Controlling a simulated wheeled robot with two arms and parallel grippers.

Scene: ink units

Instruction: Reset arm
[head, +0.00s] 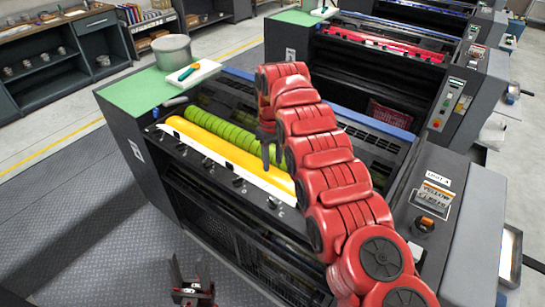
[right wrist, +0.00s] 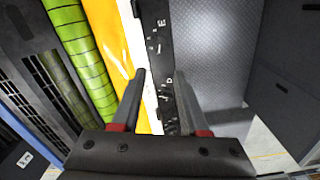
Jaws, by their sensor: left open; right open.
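My right arm reaches up from the lower right in the head view and bends over the ink unit. Its gripper (head: 270,158) points down above the yellow ink roller (head: 215,145) and the row of ink keys (head: 207,168). In the right wrist view the right gripper (right wrist: 161,76) is open, with nothing between its fingers; the key strip (right wrist: 157,50) lies beyond them. Whether the fingertips touch the unit cannot be told. My left gripper (head: 192,278) is low at the bottom edge of the head view, open, with no object seen in it, apart from the unit.
A green-topped side cover (head: 130,90) carries a grey pot (head: 172,51) and a white tray with a green-handled tool (head: 193,74). A control console (head: 445,205) stands at right. A second unit with a red roller (head: 390,41) is behind. Floor (head: 75,205) at left is clear.

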